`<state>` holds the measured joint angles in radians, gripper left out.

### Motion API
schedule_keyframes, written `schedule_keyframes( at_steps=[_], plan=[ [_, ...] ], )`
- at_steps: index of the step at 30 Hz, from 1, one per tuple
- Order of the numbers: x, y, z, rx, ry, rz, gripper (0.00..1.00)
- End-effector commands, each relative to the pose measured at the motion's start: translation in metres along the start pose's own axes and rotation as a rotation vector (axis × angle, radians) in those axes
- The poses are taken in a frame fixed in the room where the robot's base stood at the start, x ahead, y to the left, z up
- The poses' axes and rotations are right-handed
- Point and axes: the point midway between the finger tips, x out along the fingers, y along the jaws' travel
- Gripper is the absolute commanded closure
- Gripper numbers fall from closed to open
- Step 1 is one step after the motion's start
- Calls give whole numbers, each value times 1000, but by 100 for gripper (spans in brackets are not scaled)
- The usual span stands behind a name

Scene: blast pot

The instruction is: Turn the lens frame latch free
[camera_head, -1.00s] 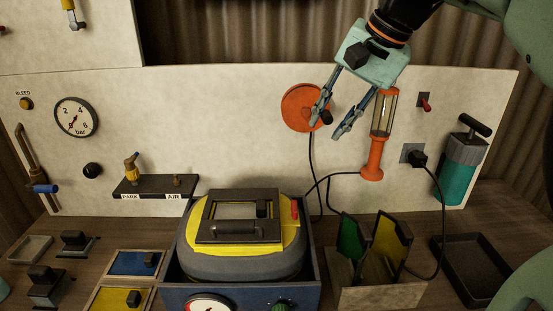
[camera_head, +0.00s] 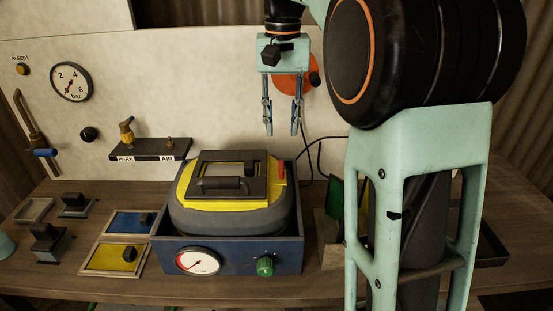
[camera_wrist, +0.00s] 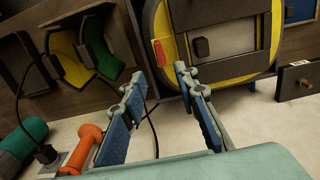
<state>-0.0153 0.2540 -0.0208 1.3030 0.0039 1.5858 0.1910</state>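The lens frame (camera_head: 205,187) is a dark rectangular frame with a handle, lying on the yellow face of a grey helmet-like body (camera_head: 230,221) in a blue box. A red latch (camera_head: 282,173) sits at its right edge, upright in the head view. The latch also shows in the wrist view (camera_wrist: 159,52), just beyond the fingertips. A small black block (camera_wrist: 201,47) is on the frame near it. My gripper (camera_head: 282,131) points down, open and empty, above and behind the latch. Its two fingers are spread apart in the wrist view (camera_wrist: 160,78), touching nothing visible.
The blue box (camera_head: 227,262) carries a gauge and a green knob. A holder with green and yellow plates (camera_wrist: 85,55) stands beside it, partly hidden by my arm in the head view. An orange lamp (camera_wrist: 88,143) and a black cable are on the back panel. Yellow and blue trays lie left.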

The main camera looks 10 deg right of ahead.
Motion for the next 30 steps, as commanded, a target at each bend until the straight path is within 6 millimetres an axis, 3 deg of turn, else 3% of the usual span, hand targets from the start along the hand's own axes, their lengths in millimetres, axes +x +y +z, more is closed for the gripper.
schedule_keyframes(
  at_steps=[9,15,28,30],
  plan=[
    [60,0,2,0,-4,0,72],
    [88,0,1,0,-1,-1,72],
    [100,0,0,1,1,-2,72],
    [100,0,0,0,1,-2,78]
  ],
)
